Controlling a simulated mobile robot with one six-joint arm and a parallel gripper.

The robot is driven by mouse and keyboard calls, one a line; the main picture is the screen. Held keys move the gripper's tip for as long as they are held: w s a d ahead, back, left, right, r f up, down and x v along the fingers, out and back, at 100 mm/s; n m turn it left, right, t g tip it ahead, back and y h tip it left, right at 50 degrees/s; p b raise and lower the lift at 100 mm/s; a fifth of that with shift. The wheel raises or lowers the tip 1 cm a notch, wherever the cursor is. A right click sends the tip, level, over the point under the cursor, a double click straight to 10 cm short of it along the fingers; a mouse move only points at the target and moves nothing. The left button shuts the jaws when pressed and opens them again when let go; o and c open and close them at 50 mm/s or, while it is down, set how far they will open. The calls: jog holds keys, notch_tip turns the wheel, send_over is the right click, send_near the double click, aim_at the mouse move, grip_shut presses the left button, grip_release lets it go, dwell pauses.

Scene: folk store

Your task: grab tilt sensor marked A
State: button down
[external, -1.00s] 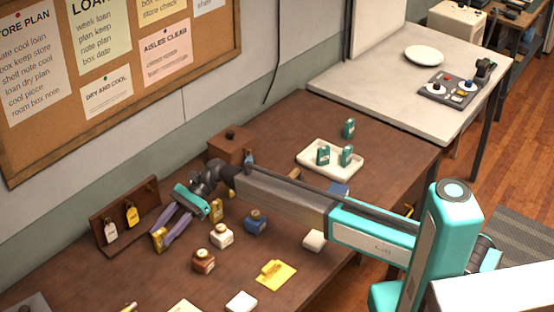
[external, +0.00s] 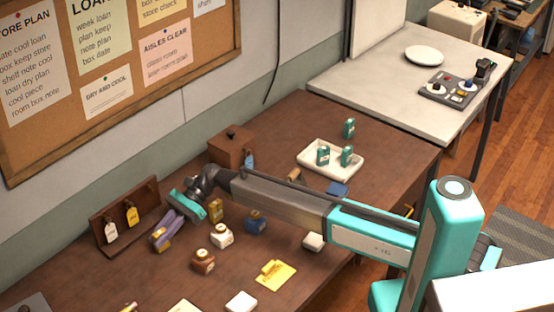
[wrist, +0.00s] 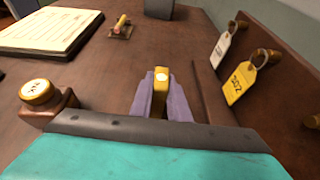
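My gripper (external: 159,242) is low over the brown table, in front of the tag rack. In the wrist view its purple fingers (wrist: 162,88) are closed in around a small yellow block (wrist: 161,77) with a pale round spot on top. The block seems gripped between the fingertips; in the external view it is mostly hidden by them. No letter A is readable on it. A second small yellow block (external: 216,211) stands on the table to the right of my gripper. Three green labelled pieces are at the back right, such as one (external: 323,155) on the white tray (external: 334,172); their markings are unreadable.
The rack (external: 100,225) with a white tag (external: 111,232) and a yellow tag (external: 132,216) is close beside my gripper. A wooden box (external: 231,148) is behind.

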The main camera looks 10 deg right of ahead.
aim_at(159, 232)
jog(key=shift+r, duration=0.15)
jog(key=shift+r+b, duration=1.15)
jog(key=shift+r, duration=3.75)
